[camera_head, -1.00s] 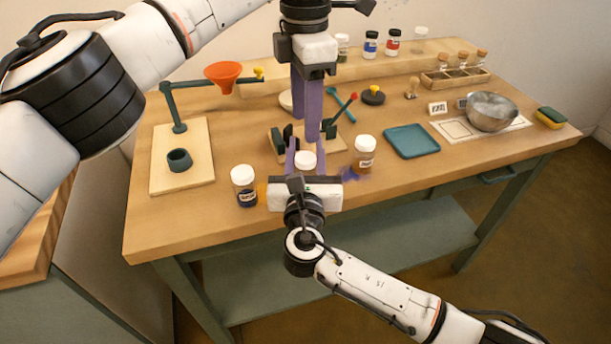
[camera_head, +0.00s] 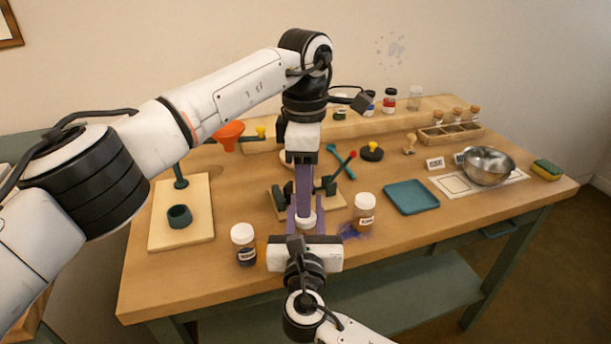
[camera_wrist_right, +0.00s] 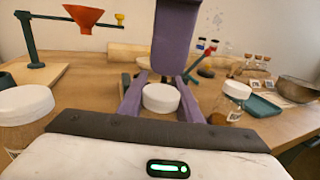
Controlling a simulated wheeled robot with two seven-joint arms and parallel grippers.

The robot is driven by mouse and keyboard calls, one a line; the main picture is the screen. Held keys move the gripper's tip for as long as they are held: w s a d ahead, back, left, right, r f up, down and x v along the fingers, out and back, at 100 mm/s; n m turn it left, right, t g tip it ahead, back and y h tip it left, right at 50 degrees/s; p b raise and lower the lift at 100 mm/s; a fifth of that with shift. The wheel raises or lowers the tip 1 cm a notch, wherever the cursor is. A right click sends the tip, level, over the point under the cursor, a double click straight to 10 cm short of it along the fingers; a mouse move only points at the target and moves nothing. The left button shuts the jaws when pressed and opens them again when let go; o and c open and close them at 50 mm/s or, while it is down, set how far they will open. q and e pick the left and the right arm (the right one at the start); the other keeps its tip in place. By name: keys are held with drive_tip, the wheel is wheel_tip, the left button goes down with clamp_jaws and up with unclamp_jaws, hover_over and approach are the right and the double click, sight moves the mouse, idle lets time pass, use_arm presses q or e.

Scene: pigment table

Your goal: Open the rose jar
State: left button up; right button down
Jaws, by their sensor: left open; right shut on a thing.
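A jar with a white lid (camera_head: 306,219) stands between the purple fingers of my right gripper (camera_head: 305,225), which is shut on it. In the right wrist view the lid (camera_wrist_right: 161,98) sits between the two fingertips (camera_wrist_right: 161,105). The jar's body and label are hidden, so I cannot tell its colour. My left gripper (camera_head: 304,205) points down just above and behind the lid and is open. One broad purple finger of it (camera_wrist_right: 175,40) shows above the lid in the right wrist view. I cannot tell whether it touches the lid.
A white-lidded dark jar (camera_head: 244,245) stands left and a brown one (camera_head: 364,212) right of the held jar. Purple powder lies beside the brown jar. A funnel stand (camera_head: 228,136) is at left, a teal tray (camera_head: 411,197) and metal bowl (camera_head: 487,165) at right.

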sight(306, 232)
use_arm(q)
drive_tip(key=shift+f, duration=2.25)
drive_tip(key=c, duration=1.1)
drive_tip(key=shift+n, duration=1.8)
drive_tip(key=o, duration=1.2)
